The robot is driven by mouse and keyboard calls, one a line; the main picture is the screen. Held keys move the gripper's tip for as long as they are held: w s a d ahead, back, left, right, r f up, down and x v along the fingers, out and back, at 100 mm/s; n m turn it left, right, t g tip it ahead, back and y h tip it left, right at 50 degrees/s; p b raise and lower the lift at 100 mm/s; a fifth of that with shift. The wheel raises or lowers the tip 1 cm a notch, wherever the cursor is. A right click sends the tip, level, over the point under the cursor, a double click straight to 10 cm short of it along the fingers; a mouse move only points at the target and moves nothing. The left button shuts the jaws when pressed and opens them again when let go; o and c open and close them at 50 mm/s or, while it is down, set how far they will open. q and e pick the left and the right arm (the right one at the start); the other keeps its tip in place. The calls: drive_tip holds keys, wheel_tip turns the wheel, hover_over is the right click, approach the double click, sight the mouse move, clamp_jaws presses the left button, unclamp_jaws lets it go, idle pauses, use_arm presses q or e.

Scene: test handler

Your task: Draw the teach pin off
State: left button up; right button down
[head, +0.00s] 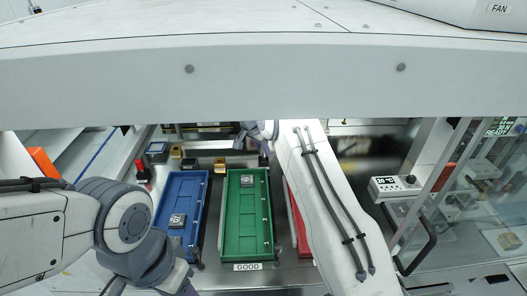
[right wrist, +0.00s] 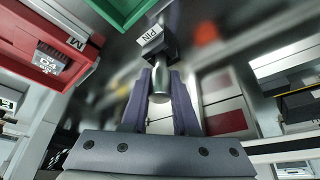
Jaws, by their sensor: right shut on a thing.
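The teach pin (right wrist: 160,88) is a short metal cylinder with a rounded end, in the right wrist view. Beyond it is a small black block with a white PIN label (right wrist: 155,38). My right gripper (right wrist: 161,80) is shut on the pin, one dark finger on each side. Whether the pin still sits in the block cannot be told. In the head view my right gripper (head: 258,138) is at the back of the bench, beyond the green tray, and the pin cannot be made out. My left gripper (head: 174,282) is at the bottom left, mostly hidden and cut off.
A blue tray (head: 197,188) and a green tray (head: 231,242) hold dark chips. A red tray (head: 303,238) is partly behind my right arm. A temperature unit (head: 394,186) and glass door stand right. A white housing (head: 240,82) overhangs the bench.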

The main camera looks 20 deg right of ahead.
drive_tip(key=shift+r, duration=0.1)
idle(0.3)
drive_tip(key=shift+r+p, duration=0.45)
drive_tip(key=shift+r, duration=0.7)
